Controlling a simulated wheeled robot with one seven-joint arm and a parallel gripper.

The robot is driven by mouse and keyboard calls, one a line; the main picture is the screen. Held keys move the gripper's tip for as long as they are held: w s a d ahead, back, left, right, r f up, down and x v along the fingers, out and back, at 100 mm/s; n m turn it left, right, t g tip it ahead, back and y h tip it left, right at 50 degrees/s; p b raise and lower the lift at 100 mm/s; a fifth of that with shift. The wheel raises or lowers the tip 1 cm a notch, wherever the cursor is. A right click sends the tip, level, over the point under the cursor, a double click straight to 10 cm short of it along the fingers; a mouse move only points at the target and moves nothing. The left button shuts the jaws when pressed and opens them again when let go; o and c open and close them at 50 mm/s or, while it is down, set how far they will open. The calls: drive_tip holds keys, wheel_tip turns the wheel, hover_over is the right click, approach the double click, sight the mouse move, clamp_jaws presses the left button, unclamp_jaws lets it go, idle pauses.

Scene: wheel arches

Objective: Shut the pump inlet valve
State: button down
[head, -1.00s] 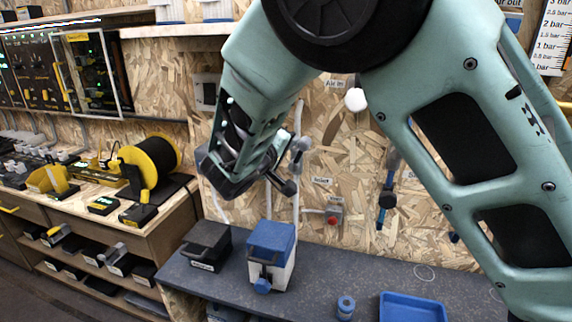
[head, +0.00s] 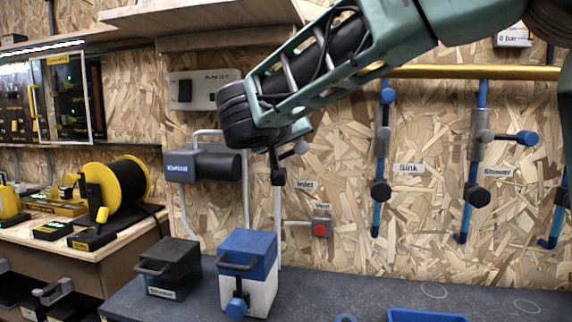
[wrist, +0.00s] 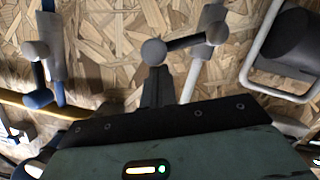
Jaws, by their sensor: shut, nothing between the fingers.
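The inlet valve sits on a pale upright pipe (head: 277,215) on the chipboard wall, beside the "Inlet" label (head: 306,184). Its lever ends in a grey ball knob (head: 300,147) and points sideways from the pipe, to the right in the head view. The wrist view shows the dark lever arm and its ball knob (wrist: 154,51) leading to the pale pipe (wrist: 213,22). My gripper (head: 277,178) is shut and empty, in front of the pipe and lower left of the knob. In the wrist view its dark fingers (wrist: 157,75) point at the knob; contact is unclear. My arm partly hides the valve body.
The pump (head: 200,166) is on the wall left of the pipe. Sink (head: 381,150) and shower (head: 480,125) pipes stand farther right. Black (head: 168,268) and blue-white (head: 248,272) boxes stand on the bench below.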

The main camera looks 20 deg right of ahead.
sight(304, 150)
drive_tip(key=f+m+b, duration=0.1)
drive_tip(key=b, duration=0.3)
drive_tip(key=d+f+m+b, duration=0.1)
drive_tip(key=b, duration=0.2)
drive_tip(key=s+f+m+y+b, duration=0.1)
drive_tip(key=b, duration=0.3)
drive_tip(key=shift+d+t+b, duration=0.3)
drive_tip(key=shift+t, duration=0.1)
drive_tip(key=m+b, duration=0.1)
drive_tip(key=b, duration=0.1)
drive_tip(key=shift+s+b, duration=0.1)
drive_tip(key=shift+b, duration=0.3)
drive_tip(key=shift+d, duration=0.1)
drive_tip(key=shift+r, duration=0.1)
